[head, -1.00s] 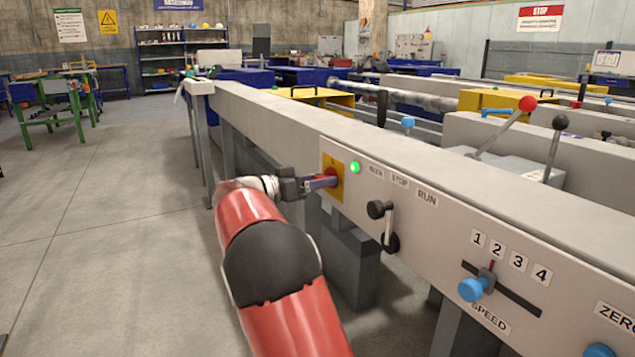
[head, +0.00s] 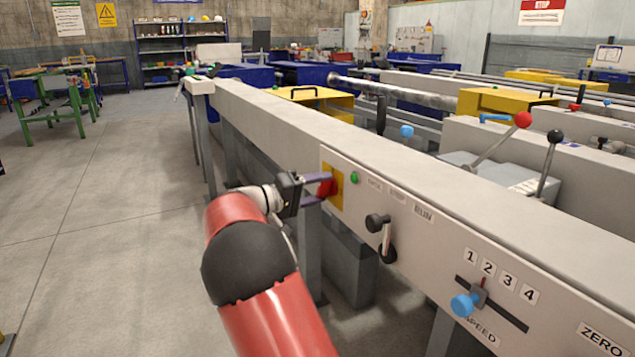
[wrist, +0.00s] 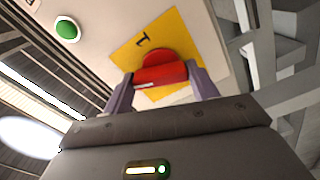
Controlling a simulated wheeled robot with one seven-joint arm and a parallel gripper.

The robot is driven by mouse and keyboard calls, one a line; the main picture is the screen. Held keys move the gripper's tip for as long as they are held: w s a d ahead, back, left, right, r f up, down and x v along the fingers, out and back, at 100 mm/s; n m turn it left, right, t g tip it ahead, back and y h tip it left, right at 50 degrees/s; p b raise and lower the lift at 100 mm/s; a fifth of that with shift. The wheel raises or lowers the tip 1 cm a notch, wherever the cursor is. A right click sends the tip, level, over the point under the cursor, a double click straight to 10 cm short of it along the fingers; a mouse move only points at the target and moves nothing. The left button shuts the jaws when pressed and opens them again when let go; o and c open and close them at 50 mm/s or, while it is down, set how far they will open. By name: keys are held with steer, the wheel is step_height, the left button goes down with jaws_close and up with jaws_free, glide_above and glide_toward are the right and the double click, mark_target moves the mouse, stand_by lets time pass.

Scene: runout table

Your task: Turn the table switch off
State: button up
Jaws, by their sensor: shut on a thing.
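The table switch is a red rotary knob (head: 326,187) on a yellow plate (head: 338,188), on the side panel of the long grey table (head: 345,160). In the wrist view the red knob (wrist: 160,76) sits on the yellow plate (wrist: 190,42), which bears a dark mark at its upper left. My gripper (head: 318,189) is at the knob, and its two purple fingers in the wrist view (wrist: 160,88) are shut on the knob's two sides. A round green lamp (head: 354,178) beside the plate looks dull; it also shows in the wrist view (wrist: 67,29).
Right of the switch on the same panel are a black crank handle (head: 379,223) and a blue speed slider knob (head: 465,304). Levers with a red ball (head: 523,120) and a black ball (head: 555,136) stand behind. Open floor (head: 90,220) lies to the left.

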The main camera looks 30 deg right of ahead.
steer(key=shift+n+p, duration=1.45)
steer(key=shift+n, duration=0.55)
steer(key=o, duration=1)
steer(key=shift+a, duration=0.15)
steer(key=a, duration=0.7)
steer(key=shift+a, duration=0.3)
